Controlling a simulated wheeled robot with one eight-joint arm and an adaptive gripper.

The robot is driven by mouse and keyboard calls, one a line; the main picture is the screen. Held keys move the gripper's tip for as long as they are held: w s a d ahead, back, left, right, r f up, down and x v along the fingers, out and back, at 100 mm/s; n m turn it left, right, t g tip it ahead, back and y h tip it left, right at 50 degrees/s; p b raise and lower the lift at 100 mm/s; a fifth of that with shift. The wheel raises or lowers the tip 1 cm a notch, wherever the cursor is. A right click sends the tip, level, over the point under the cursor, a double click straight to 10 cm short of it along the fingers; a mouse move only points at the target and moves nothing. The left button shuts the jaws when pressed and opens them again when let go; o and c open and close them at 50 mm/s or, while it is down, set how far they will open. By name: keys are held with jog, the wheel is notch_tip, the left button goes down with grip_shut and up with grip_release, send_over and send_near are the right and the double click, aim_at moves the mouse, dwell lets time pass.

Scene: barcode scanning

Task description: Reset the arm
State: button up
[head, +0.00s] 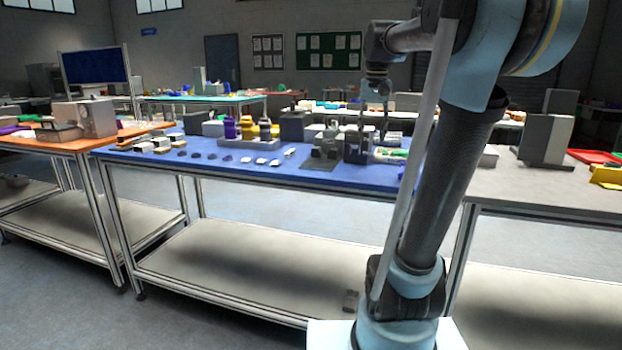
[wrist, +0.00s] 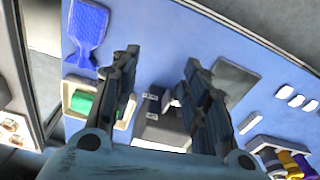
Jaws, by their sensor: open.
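My gripper (wrist: 158,78) is open in the wrist view, its two dark fingers apart with nothing held between them. It hangs over the blue-topped table (wrist: 165,25). Grey and dark box-shaped things (wrist: 160,130) lie beneath it, partly hidden by the fingers and the gripper body. In the head view my gripper (head: 375,105) is small and dark above the right part of the blue table (head: 230,165). My arm rises in the right foreground and covers part of the table there.
Several small boxes (head: 160,142) and dark discs lie on the table's left part. A grey tray (head: 247,143) holds purple and yellow items. A grey table (head: 545,185) adjoins on the right.

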jog(key=s+f+n, duration=0.1)
jog(key=s+f, duration=1)
jog(key=f, duration=0.3)
jog(key=s+f+n+t, duration=0.1)
jog(key=s+f, duration=1.1)
jog(key=f, duration=0.3)
jog(key=shift+s+f, duration=0.2)
jog(key=shift+s, duration=0.05)
